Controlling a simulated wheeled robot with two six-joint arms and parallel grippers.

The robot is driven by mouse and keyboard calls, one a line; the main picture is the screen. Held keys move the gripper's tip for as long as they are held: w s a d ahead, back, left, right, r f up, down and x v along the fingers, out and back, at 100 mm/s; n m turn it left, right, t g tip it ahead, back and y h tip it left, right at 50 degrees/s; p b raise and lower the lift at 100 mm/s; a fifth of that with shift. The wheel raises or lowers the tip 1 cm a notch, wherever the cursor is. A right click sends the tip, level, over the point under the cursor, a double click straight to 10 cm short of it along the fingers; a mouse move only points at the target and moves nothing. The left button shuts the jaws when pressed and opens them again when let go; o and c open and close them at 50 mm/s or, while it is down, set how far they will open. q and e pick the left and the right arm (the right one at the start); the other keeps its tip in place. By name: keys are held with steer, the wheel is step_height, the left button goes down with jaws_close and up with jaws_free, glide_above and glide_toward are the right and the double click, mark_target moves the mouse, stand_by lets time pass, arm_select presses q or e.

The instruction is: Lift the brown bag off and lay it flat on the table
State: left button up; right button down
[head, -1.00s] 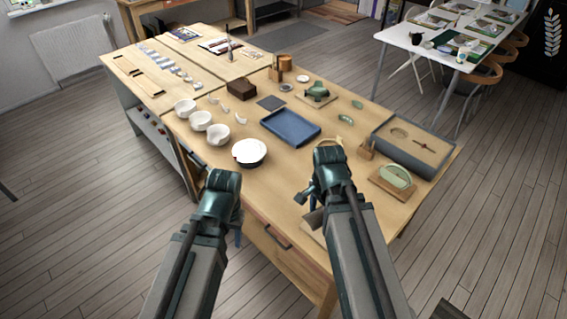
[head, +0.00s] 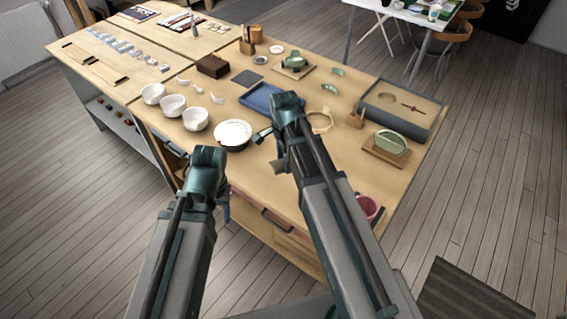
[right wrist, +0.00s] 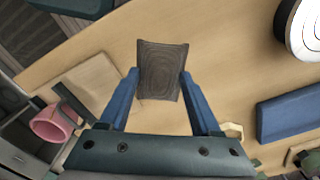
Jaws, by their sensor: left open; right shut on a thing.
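In the right wrist view the dark brown bag (right wrist: 160,66), with a pattern of curved lines, sits between the two blue fingers of my right gripper (right wrist: 159,82), which is shut on it. The bag is in front of bare tabletop; I cannot tell its height above the wood. In the head view my right gripper (head: 281,165) is over the near part of the table (head: 245,172), and my arm hides most of the bag. My left gripper (head: 225,207) is open at the table's near edge, its fingers largely hidden by its wrist.
A white round dish (head: 233,134), white bowls (head: 196,119) and a blue tray (head: 258,99) stand beyond my grippers. A grey box (head: 413,115) and a green piece on a wooden stand (head: 385,151) are at right.

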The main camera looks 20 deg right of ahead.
mark_target(284, 183)
steer(key=shift+f, duration=0.1)
step_height(284, 183, down, 8)
steer(key=b, duration=0.8)
steer(key=shift+f+b, duration=0.4)
steer(key=shift+b, duration=0.05)
stand_by(0.9)
jaws_free()
stand_by(0.4)
steer(key=shift+r, duration=0.2)
step_height(284, 183, up, 8)
steer(key=p, duration=0.8)
steer(key=shift+f, duration=0.1)
